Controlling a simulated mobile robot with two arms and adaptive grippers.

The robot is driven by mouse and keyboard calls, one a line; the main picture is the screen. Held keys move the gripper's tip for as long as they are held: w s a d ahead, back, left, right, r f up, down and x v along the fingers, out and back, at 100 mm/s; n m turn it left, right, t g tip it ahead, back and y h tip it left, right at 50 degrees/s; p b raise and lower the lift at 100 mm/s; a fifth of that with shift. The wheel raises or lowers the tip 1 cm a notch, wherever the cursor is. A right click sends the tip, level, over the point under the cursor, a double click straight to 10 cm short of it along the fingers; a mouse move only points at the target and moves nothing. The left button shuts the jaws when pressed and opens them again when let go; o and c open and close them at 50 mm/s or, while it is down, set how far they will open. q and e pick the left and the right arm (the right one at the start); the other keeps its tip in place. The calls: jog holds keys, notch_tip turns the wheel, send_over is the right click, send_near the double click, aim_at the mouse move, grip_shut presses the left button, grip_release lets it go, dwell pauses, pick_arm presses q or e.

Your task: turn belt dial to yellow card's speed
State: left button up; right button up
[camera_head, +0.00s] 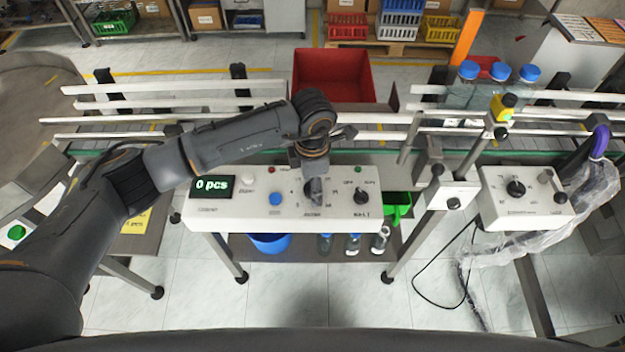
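My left gripper (313,183) reaches in over the middle white control panel (335,212) and points down at the dial in its centre. The gripper covers most of that dial, and I cannot tell whether its fingers touch it or how far apart they are. A second black dial (361,196) stands to its right on the same panel. A separate white box on the right has another black dial (516,188). The small print by the dials is too small to read surely. A yellow card (152,222) lies at the left, partly behind my arm, its text unreadable. My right gripper is not in view.
The conveyor rails (240,104) run behind the panel, with blue-capped bottles (497,88) at the right. A red bin (333,76) stands behind. Clear plastic wrap (530,245) hangs off the right box.

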pick_arm(q)
jog(key=shift+c, duration=0.2)
jog(key=c, duration=1.1)
jog(key=n+b, duration=0.2)
jog(key=b, duration=0.1)
jog(key=shift+w+f+n+b, duration=0.1)
jog(key=shift+f+n+b, duration=0.15)
jog(key=shift+n+b, duration=0.05)
jog(key=shift+r+n+b, duration=0.25)
jog(key=shift+n+b, duration=0.25)
jog(key=shift+n, duration=0.2)
jog(key=o, duration=1.1)
jog(key=shift+o, duration=0.2)
notch_tip(320, 180, up, 12)
